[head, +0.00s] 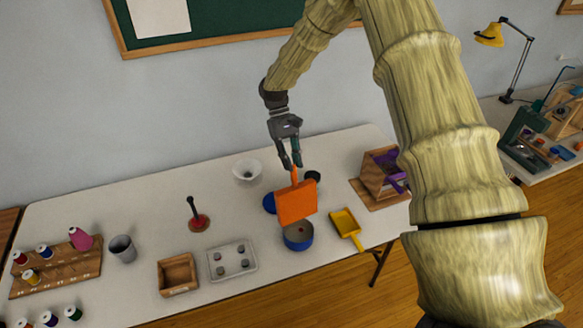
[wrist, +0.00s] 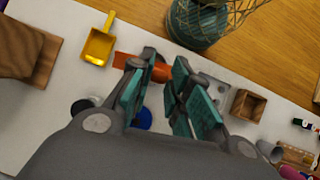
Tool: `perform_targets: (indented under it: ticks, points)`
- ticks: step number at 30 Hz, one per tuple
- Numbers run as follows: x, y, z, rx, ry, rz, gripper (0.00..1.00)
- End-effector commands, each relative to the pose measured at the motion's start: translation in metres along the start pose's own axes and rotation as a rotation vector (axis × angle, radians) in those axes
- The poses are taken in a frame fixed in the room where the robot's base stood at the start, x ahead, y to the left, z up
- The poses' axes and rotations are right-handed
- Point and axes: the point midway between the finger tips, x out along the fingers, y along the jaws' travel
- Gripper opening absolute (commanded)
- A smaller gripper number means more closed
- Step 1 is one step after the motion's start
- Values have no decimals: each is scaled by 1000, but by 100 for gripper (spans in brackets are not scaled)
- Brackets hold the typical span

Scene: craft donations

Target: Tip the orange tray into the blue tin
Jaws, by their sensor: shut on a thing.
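My gripper (head: 291,163) is shut on the handle of the orange tray (head: 297,204). The tray hangs steeply tilted, its flat orange face toward the head camera. The blue tin (head: 298,242) stands on the table just below the tray's lower edge, open at the top, with a small red thing in it. The tray seems to be above the tin, apart from the table. In the wrist view the fingers (wrist: 158,95) close around the orange handle, and part of the tray (wrist: 128,62) shows beyond them.
A blue round thing (head: 269,203) lies partly behind the tray. A yellow scoop (head: 346,227) is right of the tin; a grey muffin tray (head: 233,261) and wooden box (head: 178,273) are left. A red-based post (head: 198,218), white bowl (head: 247,171) and wooden stand (head: 380,173) are nearby.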

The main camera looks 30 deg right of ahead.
Motion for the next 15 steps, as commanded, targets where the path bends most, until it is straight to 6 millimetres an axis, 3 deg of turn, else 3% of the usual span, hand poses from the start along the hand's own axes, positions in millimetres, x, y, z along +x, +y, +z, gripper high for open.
perform_targets:
  ticks: [6, 15]
  points:
    - [-16, 0, 10, 0, 2, 1, 0]
    - [-21, 0, 13, -1, 102, 1, 0]
